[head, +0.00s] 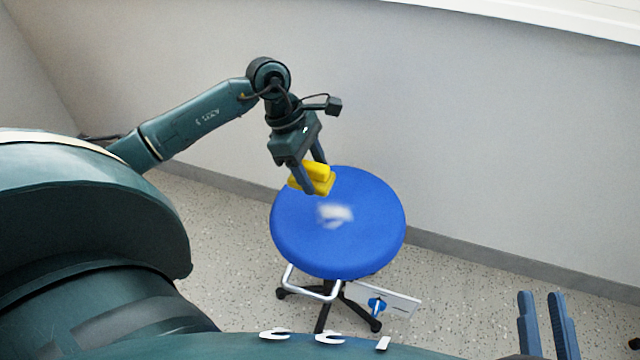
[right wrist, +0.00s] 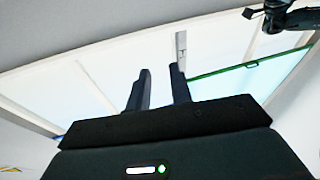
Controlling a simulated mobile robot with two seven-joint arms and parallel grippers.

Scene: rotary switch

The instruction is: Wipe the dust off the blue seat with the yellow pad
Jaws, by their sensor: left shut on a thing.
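The blue seat (head: 340,246) is a round stool top near the middle of the head view. A whitish dust patch (head: 335,215) lies near its centre. My left gripper (head: 312,188) is shut on the yellow pad (head: 319,174), at the seat's upper left edge in the picture. I cannot tell whether the pad touches the seat. My right gripper (head: 548,322) is at the lower right of the head view, away from the stool. Its two fingers stand apart and empty, and they also show in the right wrist view (right wrist: 158,88).
The stool has a dark wheeled base (head: 322,316) and a pale metal bar (head: 305,290). A white plate with a blue rotary knob (head: 377,306) is near the stool's base. A grey wall (head: 480,150) stands behind the stool.

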